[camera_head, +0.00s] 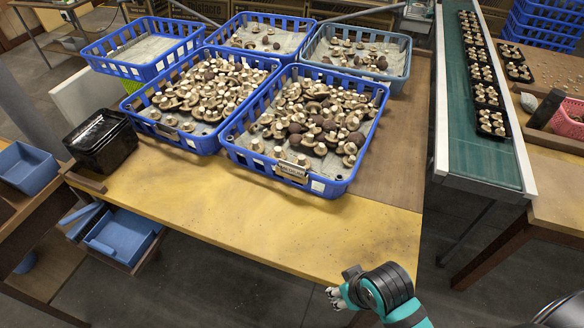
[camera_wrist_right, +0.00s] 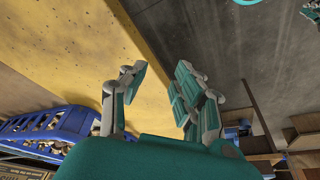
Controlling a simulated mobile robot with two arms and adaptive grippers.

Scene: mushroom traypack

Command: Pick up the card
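A small tan card (camera_head: 291,171) with dark print sits at the front wall of the right front blue crate (camera_head: 322,188), facing the table's near side. The crate is full of brown and white mushrooms. My right gripper (camera_head: 338,297) is low in front of the table's near edge, well apart from the card. In the wrist view its fingers (camera_wrist_right: 160,88) are spread with nothing between them. I cannot make out the card for sure in that view. My left gripper does not show in the head view.
More blue crates with mushrooms stand behind on the yellow table (camera_head: 222,216), and one crate (camera_head: 146,48) has no mushrooms. A black container stack (camera_head: 100,141) stands at the left edge. A green conveyor (camera_head: 468,120) with black trays runs at right. The table's front strip is clear.

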